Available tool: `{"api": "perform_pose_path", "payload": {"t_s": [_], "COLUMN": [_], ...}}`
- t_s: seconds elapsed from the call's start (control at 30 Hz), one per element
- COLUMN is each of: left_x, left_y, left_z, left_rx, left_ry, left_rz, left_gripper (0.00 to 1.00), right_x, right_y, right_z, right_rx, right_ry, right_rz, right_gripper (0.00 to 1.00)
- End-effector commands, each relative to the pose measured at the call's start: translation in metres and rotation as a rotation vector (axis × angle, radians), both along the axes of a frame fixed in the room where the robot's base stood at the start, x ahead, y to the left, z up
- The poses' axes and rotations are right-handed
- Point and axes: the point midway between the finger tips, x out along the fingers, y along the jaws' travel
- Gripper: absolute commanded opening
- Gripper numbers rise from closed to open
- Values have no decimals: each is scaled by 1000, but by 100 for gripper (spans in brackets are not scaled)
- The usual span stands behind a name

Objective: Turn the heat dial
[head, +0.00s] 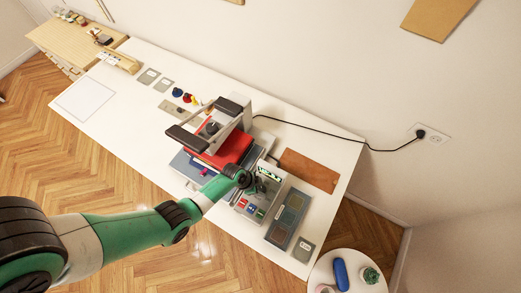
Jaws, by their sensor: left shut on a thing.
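A heat press stands on the white table, with a red upper plate (232,148) and a grey-and-black lever handle (186,139). Its grey control box (273,183) is at the right of the press, with a small green-lit display (269,173) and red and blue buttons (250,207). My left gripper (256,187) reaches in from the left and is shut at the face of the control box, between display and buttons. The heat dial is hidden by the gripper, which appears shut on it. My right gripper is not in view.
A dark tray of swatches (288,218) and a brown sheet (309,170) lie right of the control box. A black cord (330,140) runs to the wall outlet (432,134). A round side table (349,260) stands at lower right. The table's left part is mostly clear.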

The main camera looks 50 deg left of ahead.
Motion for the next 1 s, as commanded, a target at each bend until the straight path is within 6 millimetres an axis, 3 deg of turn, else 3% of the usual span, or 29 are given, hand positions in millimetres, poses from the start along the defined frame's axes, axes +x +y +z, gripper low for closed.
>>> {"api": "perform_pose_path", "payload": {"t_s": [0.43,1.0], "left_x": [1,3], "left_y": [3,4], "left_z": [0,-3], "left_rx": [1,5], "left_ry": [4,1], "left_rz": [-420,-823], "left_gripper": [0,0], "right_x": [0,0], "right_y": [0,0], "right_z": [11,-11], "right_rx": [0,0], "right_ry": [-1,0], "right_rz": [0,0], "right_gripper": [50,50]}}
